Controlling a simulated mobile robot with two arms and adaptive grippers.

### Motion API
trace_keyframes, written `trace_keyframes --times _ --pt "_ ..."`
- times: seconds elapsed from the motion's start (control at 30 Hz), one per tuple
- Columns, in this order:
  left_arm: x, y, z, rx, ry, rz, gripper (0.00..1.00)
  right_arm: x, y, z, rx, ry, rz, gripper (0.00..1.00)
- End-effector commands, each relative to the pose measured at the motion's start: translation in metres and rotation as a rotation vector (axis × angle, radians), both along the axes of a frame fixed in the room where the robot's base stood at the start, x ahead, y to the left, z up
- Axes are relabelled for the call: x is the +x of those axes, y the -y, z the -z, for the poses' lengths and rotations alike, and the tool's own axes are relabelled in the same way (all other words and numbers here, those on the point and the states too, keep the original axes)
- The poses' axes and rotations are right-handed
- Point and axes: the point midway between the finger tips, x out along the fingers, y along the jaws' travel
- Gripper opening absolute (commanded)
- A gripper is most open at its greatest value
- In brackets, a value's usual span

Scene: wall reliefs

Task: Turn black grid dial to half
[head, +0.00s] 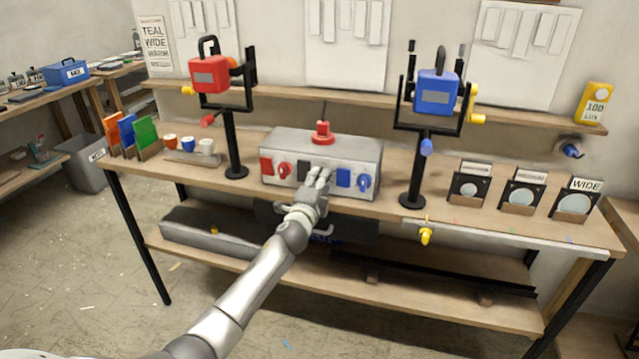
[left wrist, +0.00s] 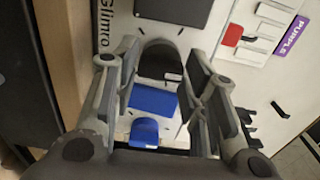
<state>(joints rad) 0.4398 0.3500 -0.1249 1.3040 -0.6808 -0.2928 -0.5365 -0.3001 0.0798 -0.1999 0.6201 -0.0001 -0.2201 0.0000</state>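A grey control box (head: 370,150) stands on the bench. Its front has a red square and red dial (head: 284,170), a black square (head: 304,171), and a blue square (head: 344,177) with a blue dial (head: 364,182). My left gripper (head: 319,176) is at the box front and hides the black dial in the head view. In the left wrist view the black dial (left wrist: 160,62) sits between the spread fingers of my left gripper (left wrist: 163,72). I cannot tell whether the fingers touch it. My right gripper is not in view.
A red knob (head: 322,131) tops the box. A red block (head: 210,73) on a black stand is left of it, and a blue block (head: 436,92) on a stand is right. Framed discs (head: 522,194) stand at the right. A yellow fitting (head: 426,235) hangs on the bench front.

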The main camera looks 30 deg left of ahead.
Motion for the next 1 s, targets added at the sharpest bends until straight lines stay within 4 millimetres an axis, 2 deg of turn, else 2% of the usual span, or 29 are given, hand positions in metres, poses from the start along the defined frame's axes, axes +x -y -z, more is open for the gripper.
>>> trace_keyframes --times 0.03,0.1,0.43,0.57,0.77,1.0 --pt "0.000 0.000 0.001 -0.001 -0.001 0.000 0.50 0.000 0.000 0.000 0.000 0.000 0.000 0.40" --pt "0.000 0.000 0.000 -0.001 -0.001 0.000 0.59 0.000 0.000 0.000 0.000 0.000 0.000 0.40" --pt "-0.001 0.000 0.000 -0.001 0.001 0.001 0.59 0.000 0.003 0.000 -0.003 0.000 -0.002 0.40" --pt "-0.007 0.002 0.000 -0.001 0.001 0.001 0.59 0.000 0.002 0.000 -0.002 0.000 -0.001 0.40" --pt "-0.034 0.008 0.001 0.001 0.000 0.002 0.59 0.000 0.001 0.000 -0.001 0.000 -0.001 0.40" --pt "-0.076 0.018 0.002 -0.001 -0.001 0.002 0.59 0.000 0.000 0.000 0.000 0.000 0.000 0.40"
